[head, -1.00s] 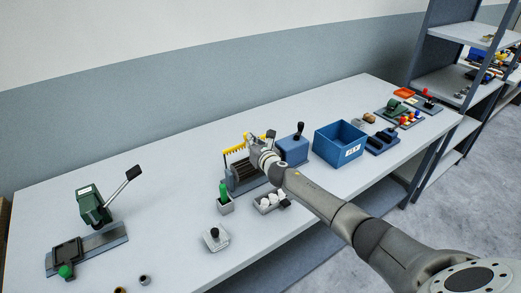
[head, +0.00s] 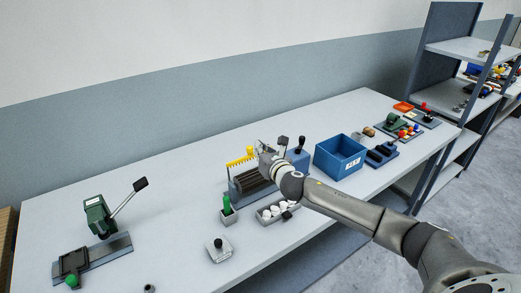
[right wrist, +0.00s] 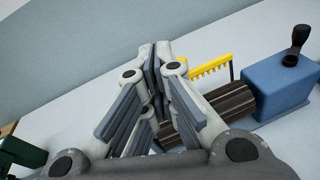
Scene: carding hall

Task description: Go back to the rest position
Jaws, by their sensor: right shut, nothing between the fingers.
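My right gripper (head: 266,152) is over the blue machine with dark ribbed rollers and a yellow comb, near the middle of the bench. In the right wrist view its fingers (right wrist: 156,58) are closed together with nothing between them. The rollers (right wrist: 228,103), the yellow comb (right wrist: 210,69) and the blue housing with a black-knobbed crank (right wrist: 278,88) show beyond and to the right of the fingers. In the head view the gripper hides part of the machine; whether it touches cannot be told. My left gripper is not in view.
The grey bench (head: 165,212) carries a green lever press (head: 99,215) at left, a green-topped holder (head: 227,214), a black-knobbed block (head: 218,249), a tray of white pieces (head: 262,217) and a blue bin (head: 325,161). Shelving (head: 460,50) stands at right. The bench's left middle is clear.

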